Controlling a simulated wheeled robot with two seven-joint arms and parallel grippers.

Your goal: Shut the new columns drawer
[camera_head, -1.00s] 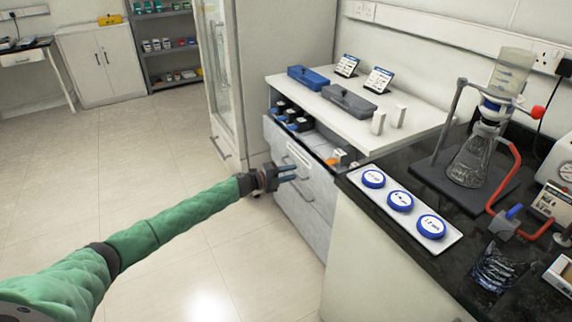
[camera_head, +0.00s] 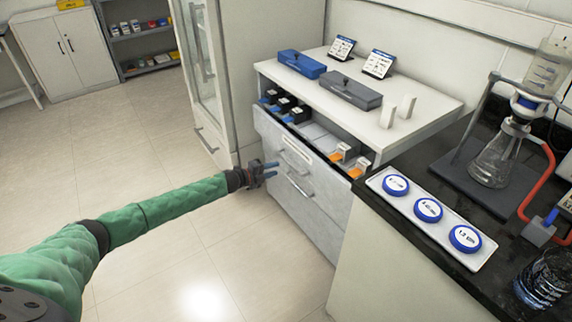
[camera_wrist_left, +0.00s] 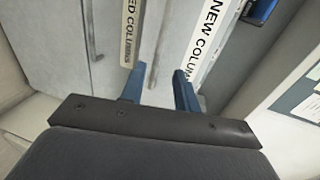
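The open top drawer (camera_head: 312,150) sticks out of the white-topped cabinet, showing black boxes (camera_head: 286,106) and orange-and-white boxes (camera_head: 349,158). Its grey front carries a pale label and a handle (camera_head: 296,163). In the left wrist view, a label reading "NEW COLU…" (camera_wrist_left: 207,40) is at the right and one ending "ED COLUMNS" (camera_wrist_left: 131,35) at the left. My left gripper (camera_head: 272,172) is in front of the drawer fronts, near the left edge, fingers pointing right. Its blue fingers (camera_wrist_left: 158,88) are apart, with nothing clearly held between them. My right gripper is not in view.
A lower drawer (camera_head: 302,190) is below, closed. A black counter (camera_head: 400,235) with a tray of blue-rimmed discs (camera_head: 470,262) and a flask (camera_head: 495,163) stands at the right. A tall glass-door cabinet (camera_head: 235,80) stands behind. The floor at left is clear.

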